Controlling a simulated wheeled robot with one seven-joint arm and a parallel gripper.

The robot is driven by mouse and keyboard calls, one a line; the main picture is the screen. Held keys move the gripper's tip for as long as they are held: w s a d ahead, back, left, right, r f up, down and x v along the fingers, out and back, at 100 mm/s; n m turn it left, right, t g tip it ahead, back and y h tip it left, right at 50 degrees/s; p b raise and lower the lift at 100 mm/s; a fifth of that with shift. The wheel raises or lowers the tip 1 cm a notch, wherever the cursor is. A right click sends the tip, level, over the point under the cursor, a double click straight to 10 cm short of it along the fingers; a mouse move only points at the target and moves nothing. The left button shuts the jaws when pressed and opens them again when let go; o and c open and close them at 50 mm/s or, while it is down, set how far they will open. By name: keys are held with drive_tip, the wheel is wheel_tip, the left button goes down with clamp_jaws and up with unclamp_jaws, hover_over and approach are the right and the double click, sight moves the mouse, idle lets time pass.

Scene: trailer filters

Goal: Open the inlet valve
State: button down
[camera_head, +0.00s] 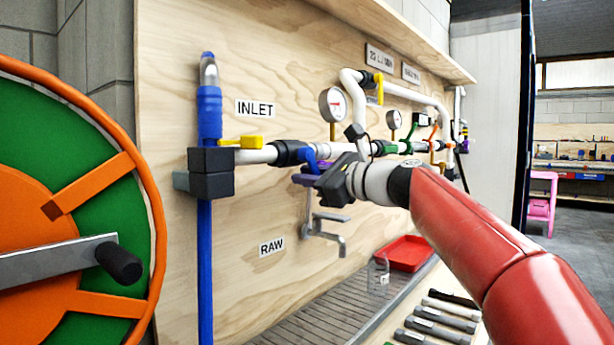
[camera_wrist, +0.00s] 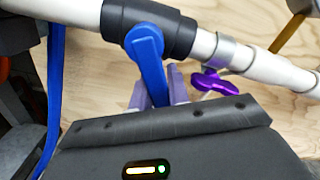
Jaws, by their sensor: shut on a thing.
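A blue lever (camera_wrist: 147,55) comes out of a black valve body (camera_wrist: 165,28) on the white pipe. In the wrist view it slants down between the pale purple fingers of my gripper (camera_wrist: 160,92), which is shut on it. In the head view the blue lever (camera_head: 311,158) hangs below the pipe, and my gripper (camera_head: 308,180) is at its lower end, partly hidden by my wrist. The INLET label (camera_head: 255,109) is on the plywood up and to the left. A yellow handle (camera_head: 241,142) lies along the pipe below that label.
A purple handle (camera_wrist: 215,82) sits on the pipe close to the right of my fingers. A gauge (camera_head: 333,104) and a tap (camera_head: 326,228) are nearby. A blue hose (camera_head: 205,260) and an orange-green reel (camera_head: 85,185) stand left. A red tray (camera_head: 404,253) lies below.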

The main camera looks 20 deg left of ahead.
idle(0.5)
drive_tip(key=c, duration=1.3)
unclamp_jaws()
drive_tip(key=shift+c, duration=0.2)
